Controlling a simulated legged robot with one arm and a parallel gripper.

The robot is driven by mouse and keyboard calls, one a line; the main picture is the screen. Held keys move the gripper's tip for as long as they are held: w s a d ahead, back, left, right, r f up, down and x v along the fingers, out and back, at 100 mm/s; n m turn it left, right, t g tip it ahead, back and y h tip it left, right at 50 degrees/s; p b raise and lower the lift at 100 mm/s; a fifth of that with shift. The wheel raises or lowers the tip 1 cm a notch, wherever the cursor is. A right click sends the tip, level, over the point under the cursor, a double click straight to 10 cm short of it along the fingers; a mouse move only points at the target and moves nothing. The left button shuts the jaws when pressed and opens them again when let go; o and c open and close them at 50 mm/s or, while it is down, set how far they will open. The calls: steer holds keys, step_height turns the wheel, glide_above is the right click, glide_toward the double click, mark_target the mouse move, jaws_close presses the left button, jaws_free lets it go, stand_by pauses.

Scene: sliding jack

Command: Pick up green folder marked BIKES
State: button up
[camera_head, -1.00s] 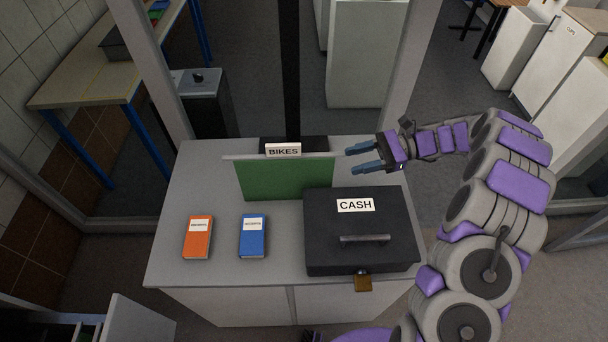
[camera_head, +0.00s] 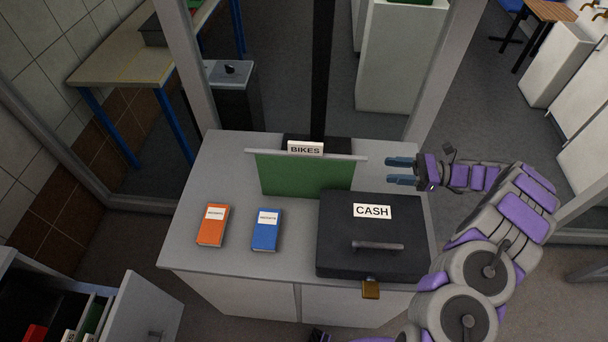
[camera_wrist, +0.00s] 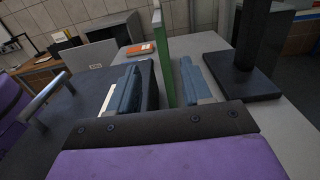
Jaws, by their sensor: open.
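The green folder (camera_head: 305,175) with the white BIKES label (camera_head: 305,148) stands upright on the grey cabinet top, with a pale rail along its top edge. In the wrist view the folder (camera_wrist: 165,62) shows edge-on, ahead of and between my two blue fingers. My gripper (camera_head: 401,171) is open and empty, just right of the folder's right end and behind the cash box. The fingers also show in the wrist view (camera_wrist: 160,88), spread apart. I cannot tell from the views whether the folder's near edge lies between the fingertips.
A black CASH box (camera_head: 340,240) with a handle and brass padlock (camera_head: 371,290) stands in front of the folder's right side. An orange book (camera_head: 212,232) and a blue book (camera_head: 265,236) lie on the grey cabinet top (camera_head: 190,245). A black post (camera_head: 321,70) stands behind the folder.

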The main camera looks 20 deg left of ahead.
steer(key=b, duration=0.1)
glide_toward(340, 165)
steer(key=s+a+f, duration=0.1)
steer(key=a, duration=0.4)
steer(key=x, duration=0.5)
steer(key=shift+w+a+f+b, duration=0.25)
steer(key=shift+b, duration=0.1)
steer(key=shift+d, duration=0.5)
steer(key=c, duration=0.8)
steer(key=shift+a, duration=0.25)
jaws_close()
